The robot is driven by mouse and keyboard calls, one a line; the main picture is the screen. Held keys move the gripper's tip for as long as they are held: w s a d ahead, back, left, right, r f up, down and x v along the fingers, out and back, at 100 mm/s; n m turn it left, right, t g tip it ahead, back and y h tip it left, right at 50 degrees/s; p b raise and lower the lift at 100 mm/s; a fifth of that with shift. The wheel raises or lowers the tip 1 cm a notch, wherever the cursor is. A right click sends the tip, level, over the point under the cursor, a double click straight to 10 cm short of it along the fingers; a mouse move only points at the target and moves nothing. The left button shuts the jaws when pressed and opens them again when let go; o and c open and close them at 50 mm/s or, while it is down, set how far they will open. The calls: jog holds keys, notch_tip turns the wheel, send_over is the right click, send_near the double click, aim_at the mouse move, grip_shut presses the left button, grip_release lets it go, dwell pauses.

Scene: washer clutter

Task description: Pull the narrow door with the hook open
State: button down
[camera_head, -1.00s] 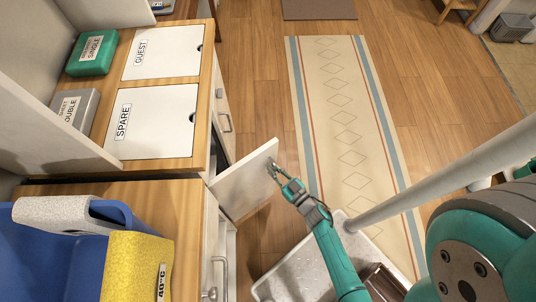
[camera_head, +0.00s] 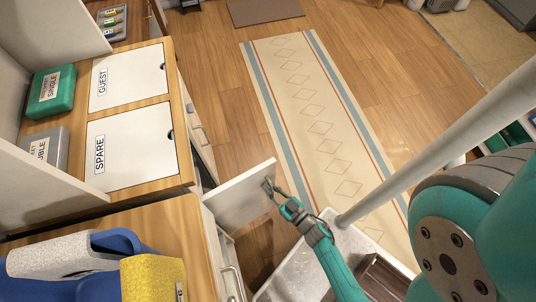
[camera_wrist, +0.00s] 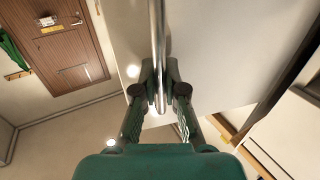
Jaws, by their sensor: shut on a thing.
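The narrow door (camera_head: 234,200) is a white panel standing ajar at a wide angle from the cabinet front, with a dark gap beside it. My gripper (camera_head: 268,186) is at the door's outer face, near its free edge. In the wrist view, my gripper (camera_wrist: 158,92) is shut on a shiny upright metal bar handle (camera_wrist: 157,40). The white door panel (camera_wrist: 225,50) fills the area just right of the bar. I cannot make out a hook in either view.
A grey-white platform (camera_head: 290,268) lies below my arm. A patterned runner (camera_head: 315,125) and open wood floor lie beyond the door.

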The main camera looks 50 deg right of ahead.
jog(key=shift+s+a, duration=0.75)
jog(key=shift+s, duration=0.3)
jog(key=shift+s+a, duration=0.75)
jog(key=shift+s, duration=0.25)
jog(key=c, duration=1.2)
grip_release()
notch_tip(320, 180, up, 10)
jog(key=shift+r, duration=0.1)
jog(key=s+a+r+g, duration=0.1)
jog(key=s+r, duration=0.3)
jog(key=r, duration=0.1)
jog(key=s+a+r+g+y, duration=0.1)
jog(key=s+r, duration=0.3)
jog(key=r, duration=0.2)
jog(key=s+a+r+n+g, duration=0.1)
jog(key=s+a+r, duration=0.1)
jog(key=s+r, duration=0.3)
jog(key=shift+r+y, duration=0.3)
jog(key=shift+r, duration=0.25)
